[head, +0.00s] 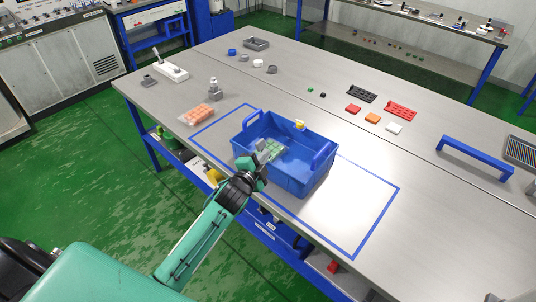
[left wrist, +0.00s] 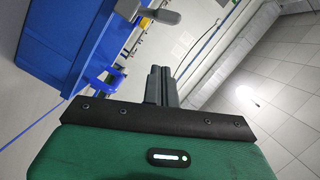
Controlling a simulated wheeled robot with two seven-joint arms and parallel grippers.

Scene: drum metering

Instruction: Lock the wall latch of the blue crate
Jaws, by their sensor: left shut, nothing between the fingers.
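The blue crate (head: 314,178) stands on the table inside a blue taped outline, with a clear pack of green pieces (head: 272,152) in it. A small yellow part (head: 299,125) sits at its far wall. My left gripper (head: 258,160) is at the crate's near wall, shut and empty. In the left wrist view the crate (left wrist: 55,45) fills the upper left, and a grey lever with a rounded end (left wrist: 165,16) sticks out beside it. The shut fingers (left wrist: 160,72) are below this lever, seemingly apart from it. I cannot tell the latch's position. My right gripper is out of view.
A pack of orange pieces (head: 196,114) lies left of the crate. Red, orange and white blocks and two trays lie at the back right. A blue handle bar (head: 476,154) stands at the right. The taped area right of the crate (head: 350,205) is clear.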

